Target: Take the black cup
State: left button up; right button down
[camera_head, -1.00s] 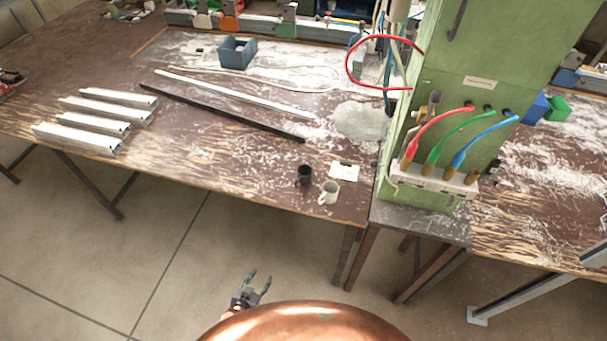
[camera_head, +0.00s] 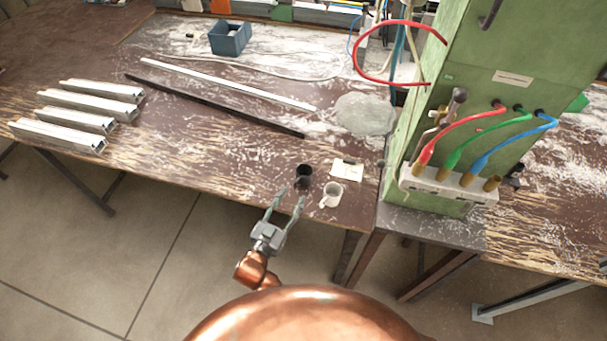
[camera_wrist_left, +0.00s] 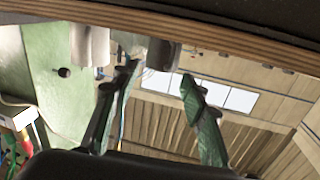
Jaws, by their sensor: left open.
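The black cup (camera_head: 304,177) stands upright on the brown bench near its front edge. The white cup (camera_head: 331,195) stands close to its right. My left gripper (camera_head: 291,196) reaches up from the floor side, open and empty, its fingertips at the near left side of the black cup. In the left wrist view, which looks upside down, the black cup (camera_wrist_left: 163,55) shows in the gap between the open fingers (camera_wrist_left: 158,80), just past the tips. The white cup (camera_wrist_left: 90,46) is beside the left finger there. I cannot tell whether the tips touch the black cup. My right gripper is not seen.
A white card (camera_head: 346,170) lies behind the cups. The green cabinet (camera_head: 470,110) with coloured cables stands to the right. A black bar (camera_head: 215,105), a white bar (camera_head: 225,83) and several metal profiles (camera_head: 62,135) lie left. The bench between the profiles and cups is clear.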

aim_at(301, 180)
pick_arm(q)
jog(key=x, duration=0.3)
jog(key=shift+a, duration=0.2)
jog(key=shift+b+x, duration=0.35)
jog(key=shift+x, duration=0.85)
jog(key=shift+w+d+f, duration=0.1)
jog(key=shift+w+f, duration=0.05)
jog(key=shift+w, duration=0.25)
jog(key=shift+c, duration=1.4)
jog(key=c, duration=0.6)
grip_shut()
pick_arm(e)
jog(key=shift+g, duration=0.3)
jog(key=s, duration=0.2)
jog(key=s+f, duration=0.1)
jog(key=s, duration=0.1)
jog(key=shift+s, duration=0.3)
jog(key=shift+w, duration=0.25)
